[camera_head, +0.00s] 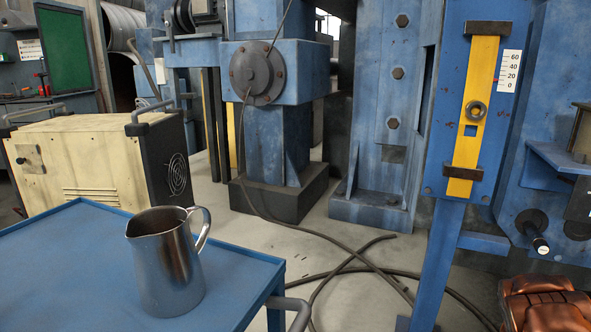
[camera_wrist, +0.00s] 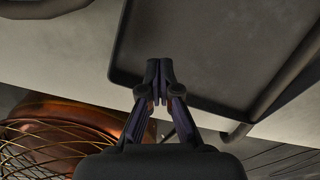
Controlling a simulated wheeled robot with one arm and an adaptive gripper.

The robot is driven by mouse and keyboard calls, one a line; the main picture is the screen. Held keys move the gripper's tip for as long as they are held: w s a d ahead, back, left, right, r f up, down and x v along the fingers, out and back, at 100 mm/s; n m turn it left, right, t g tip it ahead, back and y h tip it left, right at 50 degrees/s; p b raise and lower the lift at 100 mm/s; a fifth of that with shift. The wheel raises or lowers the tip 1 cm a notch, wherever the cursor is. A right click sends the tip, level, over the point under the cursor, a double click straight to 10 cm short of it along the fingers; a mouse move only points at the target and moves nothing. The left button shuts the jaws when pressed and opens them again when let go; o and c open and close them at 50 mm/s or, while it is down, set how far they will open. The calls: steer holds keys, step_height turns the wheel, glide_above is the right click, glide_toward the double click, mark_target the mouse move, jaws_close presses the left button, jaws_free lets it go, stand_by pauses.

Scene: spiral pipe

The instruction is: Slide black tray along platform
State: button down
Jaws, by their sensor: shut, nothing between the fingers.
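The black tray (camera_wrist: 225,55) fills the upper right of the wrist view, with a thin raised rim and a rounded corner at its lower left. Its far side is cut off by the picture edge. My gripper (camera_wrist: 160,68) is shut and empty. Its fingertips overlap the tray's lower-left part in the picture. I cannot tell whether they touch it. A pale grey surface (camera_wrist: 85,60), perhaps the platform, lies left of and below the tray. The head view shows neither the tray nor my gripper.
In the wrist view, a copper-coloured rounded object (camera_wrist: 105,118) and a wire mesh (camera_wrist: 40,150) sit at lower left. A dark bar (camera_wrist: 290,72) runs along the tray's right side. In the head view, a metal pitcher (camera_head: 165,265) stands on a blue table (camera_head: 65,265); cables (camera_head: 350,268) cross the floor.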

steer(key=shift+r+p, duration=0.9)
steer(key=shift+r, duration=1.05)
steer(key=s+a+r+n+p, duration=0.1)
steer(key=a+r+n+p, duration=0.45)
steer(key=r, duration=0.85)
steer(key=s+a+r+n+p, duration=0.1)
steer(key=a+r+n+p, duration=0.5)
steer(key=r, duration=0.7)
steer(key=s+a+r+n+p, duration=0.2)
steer(key=a+r+n+p, duration=0.4)
steer(key=r, duration=0.8)
steer(key=s+a+r+n+p, duration=0.5)
steer(key=s+r+n+p, duration=0.1)
steer(key=r, duration=0.3)
steer(key=s+a+r+n+g+p, duration=0.1)
steer(key=s+a+r+n+p, duration=0.3)
steer(key=r, duration=0.5)
steer(key=s+a+r+n+p, duration=0.5)
steer(key=s+r+n+p, duration=0.3)
steer(key=s+r, duration=0.1)
steer(key=shift+s+a+r+n+g+p, duration=0.3)
steer(key=shift+s+a+n+g, duration=0.1)
steer(key=shift+s, duration=0.1)
